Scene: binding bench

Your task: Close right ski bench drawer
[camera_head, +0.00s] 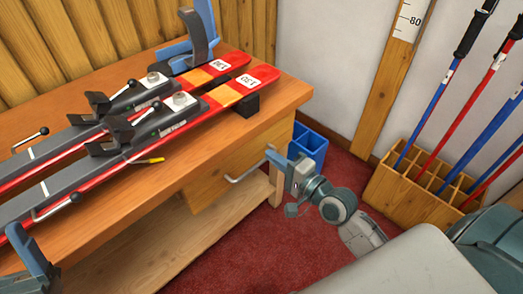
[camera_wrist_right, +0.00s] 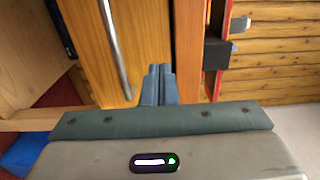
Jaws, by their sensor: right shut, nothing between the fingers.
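The right drawer (camera_head: 215,180) of the ski bench (camera_head: 130,205) has a plain wooden front under the bench top. Its metal bar handle (camera_head: 246,166) sticks out from the front. I cannot tell clearly how far the drawer stands out. My right gripper (camera_head: 275,158) is at the right end of the drawer front, just beside the handle, shut and empty. In the right wrist view the shut fingertips (camera_wrist_right: 160,72) are close to the drawer front (camera_wrist_right: 75,35), right of the handle (camera_wrist_right: 113,45); contact is unclear. My left gripper is not in view.
Red skis (camera_head: 225,92) lie clamped on the bench top. A blue bin (camera_head: 312,140) stands on the red carpet beyond my right gripper. A wooden rack (camera_head: 400,195) with ski poles stands at the right by the wall. Carpet before the bench is clear.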

